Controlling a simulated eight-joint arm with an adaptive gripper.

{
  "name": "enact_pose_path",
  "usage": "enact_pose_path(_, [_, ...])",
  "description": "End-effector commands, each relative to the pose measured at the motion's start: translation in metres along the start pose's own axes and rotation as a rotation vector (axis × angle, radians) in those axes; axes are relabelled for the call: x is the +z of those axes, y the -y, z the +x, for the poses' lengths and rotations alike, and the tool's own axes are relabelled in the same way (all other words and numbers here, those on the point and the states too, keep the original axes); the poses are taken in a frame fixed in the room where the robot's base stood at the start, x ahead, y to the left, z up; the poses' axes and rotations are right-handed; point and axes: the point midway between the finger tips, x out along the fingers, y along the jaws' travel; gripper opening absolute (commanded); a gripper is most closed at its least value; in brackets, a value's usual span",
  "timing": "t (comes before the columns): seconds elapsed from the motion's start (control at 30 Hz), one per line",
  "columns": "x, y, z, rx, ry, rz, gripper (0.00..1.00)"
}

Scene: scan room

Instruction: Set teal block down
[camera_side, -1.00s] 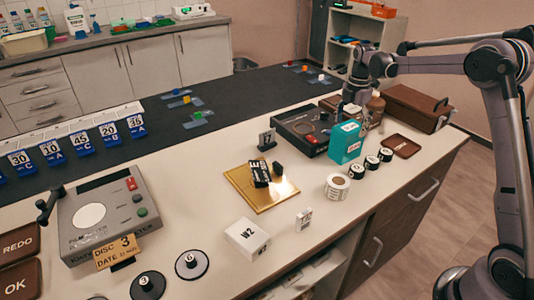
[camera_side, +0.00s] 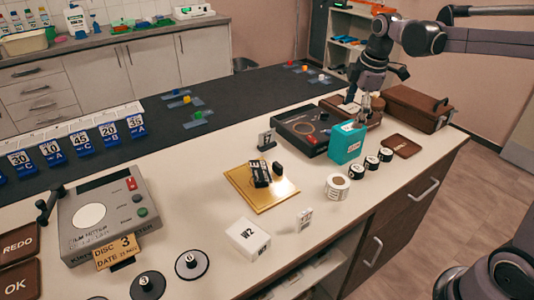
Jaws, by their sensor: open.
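The teal block (camera_side: 346,144), a teal box with white labels, stands upright on the pale counter (camera_side: 300,222) beside a dark device. My gripper (camera_side: 366,106) points down just above and behind the block's top in the picture. Its jaws are open, and nothing shows between them. The fingertips partly overlap the brown things behind, so the exact gap to the block is hard to judge.
The dark device (camera_side: 299,130) is left of the block. Small black-and-white rolls (camera_side: 371,163) and a brown tray (camera_side: 402,146) lie to the right. A brown case (camera_side: 420,106) stands behind. A label roll (camera_side: 337,187) and a gold plate (camera_side: 240,182) are nearer.

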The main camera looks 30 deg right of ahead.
Motion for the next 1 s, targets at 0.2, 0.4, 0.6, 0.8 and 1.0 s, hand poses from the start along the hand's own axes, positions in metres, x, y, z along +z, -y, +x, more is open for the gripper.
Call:
enact_pose_path(0.2, [-0.007, 0.065, -0.016, 0.092, -0.079, 0.298, 0.84])
enact_pose_path(0.4, [-0.007, 0.122, -0.015, 0.144, -0.186, 0.574, 0.84])
enact_pose_path(0.6, [-0.002, 0.170, -0.001, 0.159, -0.302, 0.822, 0.84])
enact_pose_path(0.8, [0.001, 0.193, 0.010, 0.152, -0.374, 0.963, 0.84])
enact_pose_path(1.0, [0.001, 0.197, 0.012, 0.149, -0.388, 0.993, 0.84])
